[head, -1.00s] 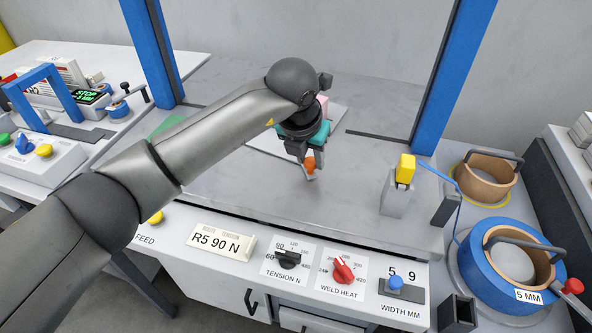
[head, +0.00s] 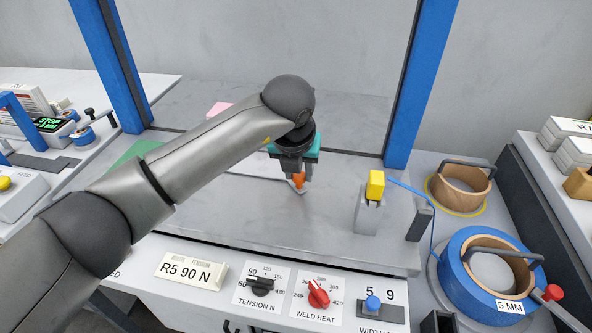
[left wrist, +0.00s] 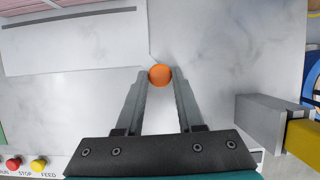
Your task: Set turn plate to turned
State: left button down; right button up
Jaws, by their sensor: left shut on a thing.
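The turn plate is a thin white plate (head: 255,165) lying on the grey tabletop, largely hidden behind my left arm. Part of it shows at the upper left of the left wrist view (left wrist: 80,42), with a corner next to the knob. An orange knob (head: 299,180) stands near this corner. My left gripper (head: 298,184) points down with its fingers shut on the orange knob. In the left wrist view the knob (left wrist: 160,75) sits between the two fingertips. A pink patch (head: 220,108) shows behind my arm. My right gripper is not in view.
A grey block with a yellow top (head: 375,185) stands right of the gripper. Blue posts (head: 413,80) rise at both sides. A blue strap coil (head: 490,275) is at the right. Dials and a slider line the front panel. The tabletop between gripper and block is clear.

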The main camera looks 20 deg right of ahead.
pick_arm(q)
jog(key=shift+d, duration=0.2)
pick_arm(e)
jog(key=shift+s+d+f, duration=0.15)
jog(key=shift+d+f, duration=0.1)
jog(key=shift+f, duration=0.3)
pick_arm(q)
jog(key=c, duration=0.8)
grip_release()
jog(key=shift+s, duration=0.1)
jog(key=shift+o, duration=1.3)
jog(key=shift+a+f, duration=0.15)
jog(key=shift+a, duration=0.05)
jog(key=p+v, duration=0.1)
jog(key=v, duration=0.7)
jog(key=shift+p, duration=0.4)
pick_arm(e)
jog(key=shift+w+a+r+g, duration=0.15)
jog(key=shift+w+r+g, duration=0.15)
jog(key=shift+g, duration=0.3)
pick_arm(q)
jog(key=shift+a, duration=0.1)
